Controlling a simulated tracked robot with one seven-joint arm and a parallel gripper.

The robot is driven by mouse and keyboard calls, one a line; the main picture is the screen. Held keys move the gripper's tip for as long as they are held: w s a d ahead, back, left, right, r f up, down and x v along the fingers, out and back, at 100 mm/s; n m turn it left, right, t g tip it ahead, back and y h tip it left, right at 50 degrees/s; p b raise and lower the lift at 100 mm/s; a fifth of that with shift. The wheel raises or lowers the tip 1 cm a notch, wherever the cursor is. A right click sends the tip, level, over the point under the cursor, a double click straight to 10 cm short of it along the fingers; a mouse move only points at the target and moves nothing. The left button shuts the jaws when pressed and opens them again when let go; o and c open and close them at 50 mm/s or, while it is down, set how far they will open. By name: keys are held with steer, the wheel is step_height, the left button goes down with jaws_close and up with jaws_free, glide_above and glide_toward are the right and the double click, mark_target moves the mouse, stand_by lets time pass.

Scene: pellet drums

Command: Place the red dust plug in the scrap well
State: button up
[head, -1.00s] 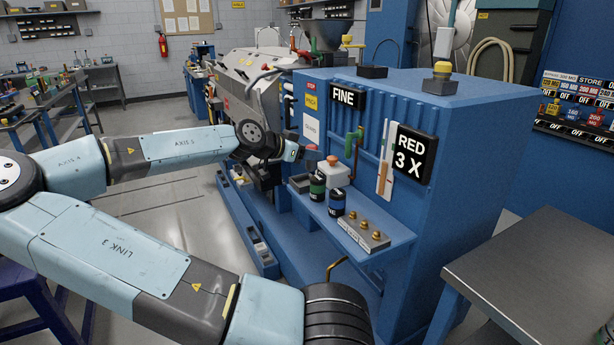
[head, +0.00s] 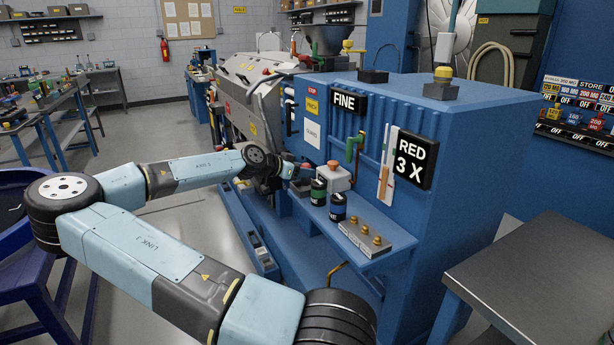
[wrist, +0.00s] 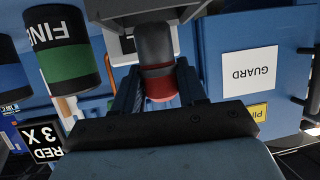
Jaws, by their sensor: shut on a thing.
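The red dust plug (wrist: 160,86) is between the jaws of my gripper (wrist: 158,96) in the wrist view. A dark grey cylindrical part (wrist: 154,45) adjoins its red end. In the head view my gripper (head: 289,171) is small, at the left end of the blue machine's shelf. A bit of red (head: 305,165) shows at its tip. A small grey open tray (head: 301,187), which looks like the scrap well, is on the shelf just below the tip. I cannot tell whether the plug touches it.
A green-banded canister (head: 318,192) and a blue-banded canister (head: 338,207) stand close in front. A block with brass knobs (head: 364,238) is farther right. The GUARD panel (wrist: 249,75) is near the gripper.

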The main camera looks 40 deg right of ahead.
steer(key=shift+f, duration=1.1)
steer(key=shift+f, duration=0.1)
steer(key=o, duration=1.1)
